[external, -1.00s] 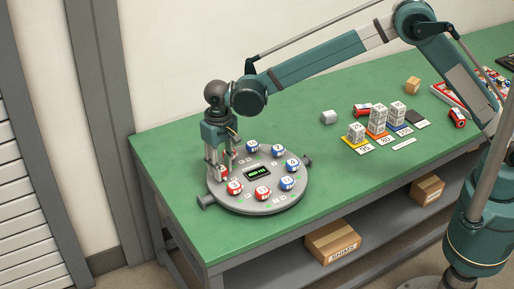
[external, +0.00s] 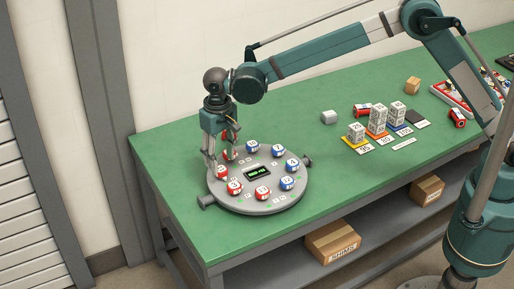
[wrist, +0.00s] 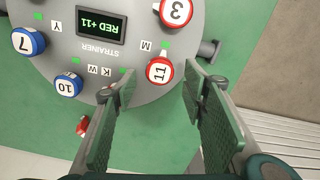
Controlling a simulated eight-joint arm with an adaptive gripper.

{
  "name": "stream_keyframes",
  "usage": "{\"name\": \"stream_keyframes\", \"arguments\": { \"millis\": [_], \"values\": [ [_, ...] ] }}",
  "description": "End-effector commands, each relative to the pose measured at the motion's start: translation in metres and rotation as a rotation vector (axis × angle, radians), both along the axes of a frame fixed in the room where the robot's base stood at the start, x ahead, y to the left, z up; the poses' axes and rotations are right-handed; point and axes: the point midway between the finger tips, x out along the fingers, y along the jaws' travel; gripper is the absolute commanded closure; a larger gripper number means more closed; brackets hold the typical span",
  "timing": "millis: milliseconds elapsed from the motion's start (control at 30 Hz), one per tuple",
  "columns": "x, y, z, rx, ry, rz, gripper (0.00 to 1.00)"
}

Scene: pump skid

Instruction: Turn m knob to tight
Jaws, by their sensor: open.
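The round grey knob plate (external: 268,206) carries a ring of red and blue numbered knobs and a centre display (wrist: 101,24) reading "RED +11". In the wrist view the M label (wrist: 146,45) lies beside a red knob marked 11 (wrist: 159,70), which I take as the M knob; it also shows at the plate's left in the external view (external: 222,173). My gripper (wrist: 158,82) is open and empty. Its two fingers straddle the line toward the red 11 knob from above, apart from it. Another knob (wrist: 103,95) is partly hidden by one finger.
A red knob marked 3 (wrist: 176,11) and a blue one marked 10 (wrist: 68,87) flank this area. A small red object (wrist: 82,125) lies on the green bench.

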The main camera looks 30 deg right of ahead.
Motion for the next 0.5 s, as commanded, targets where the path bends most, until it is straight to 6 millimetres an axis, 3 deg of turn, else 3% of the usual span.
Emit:
{"name": "stream_keyframes", "arguments": {
  "millis": [300, 500],
  "values": [
    [0.000, 0.000, 0.050, 0.000, 0.000, 0.000, 0.57],
    [0.000, 0.000, 0.069, 0.000, 0.000, 0.000, 0.57]
  ]
}}
